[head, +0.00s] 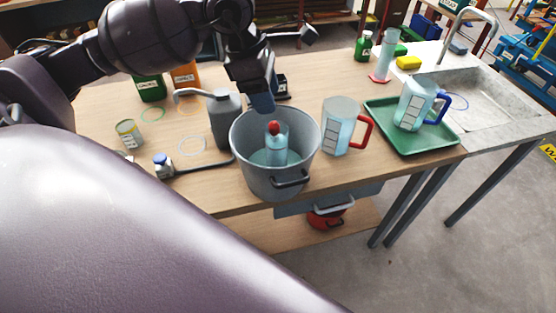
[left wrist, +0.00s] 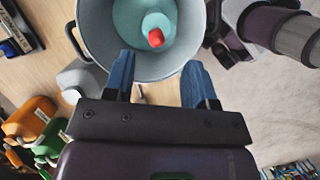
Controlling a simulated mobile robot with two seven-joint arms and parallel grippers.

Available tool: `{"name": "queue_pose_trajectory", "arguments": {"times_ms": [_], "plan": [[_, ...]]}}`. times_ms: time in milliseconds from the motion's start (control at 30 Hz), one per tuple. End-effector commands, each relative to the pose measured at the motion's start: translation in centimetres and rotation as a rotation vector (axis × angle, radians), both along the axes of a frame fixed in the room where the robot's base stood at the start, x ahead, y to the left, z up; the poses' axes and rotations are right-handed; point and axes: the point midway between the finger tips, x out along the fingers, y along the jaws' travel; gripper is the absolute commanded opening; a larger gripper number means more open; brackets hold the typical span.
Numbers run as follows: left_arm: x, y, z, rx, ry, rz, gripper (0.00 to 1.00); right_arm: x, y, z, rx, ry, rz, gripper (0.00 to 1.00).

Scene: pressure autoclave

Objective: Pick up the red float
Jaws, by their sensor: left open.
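The red float (head: 273,127) is a small red piece at the top of a clear, bluish cylinder (head: 276,150) standing inside a grey metal pot (head: 262,182). In the left wrist view the float (left wrist: 156,38) shows near the top centre, inside the pot (left wrist: 97,30). My left gripper (head: 262,102) points down over the pot's back rim in the head view, with its blue fingers open and empty. In the left wrist view its fingertips (left wrist: 157,66) lie apart on either side of the float's line, with the float beyond them. My right gripper is not in view.
A jug with a red handle (head: 342,127) stands right of the pot. A grey spouted can (head: 224,118) stands close on its left. A green tray (head: 384,136) holds a blue-handled jug (head: 413,104). Bottles and a tin (head: 128,133) stand farther left.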

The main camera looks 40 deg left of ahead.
Motion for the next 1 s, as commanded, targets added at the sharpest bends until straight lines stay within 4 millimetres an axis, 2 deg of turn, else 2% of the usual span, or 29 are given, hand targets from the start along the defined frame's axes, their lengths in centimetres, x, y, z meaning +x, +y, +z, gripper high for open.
{"name": "queue_pose_trajectory", "arguments": {"times_ms": [267,600,933,1000], "plan": [[0.1,-0.5,-1.8,-0.001,0.002,-0.001,0.51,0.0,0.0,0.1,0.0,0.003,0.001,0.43],[0.2,-1.4,-5.8,-0.003,0.001,-0.001,0.51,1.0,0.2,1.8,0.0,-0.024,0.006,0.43],[0.3,-1.5,-6.5,-0.001,0.002,-0.001,0.51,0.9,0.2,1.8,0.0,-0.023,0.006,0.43],[0.3,-1.5,-6.5,0.0,0.002,-0.001,0.41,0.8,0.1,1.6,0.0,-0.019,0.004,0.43]]}}
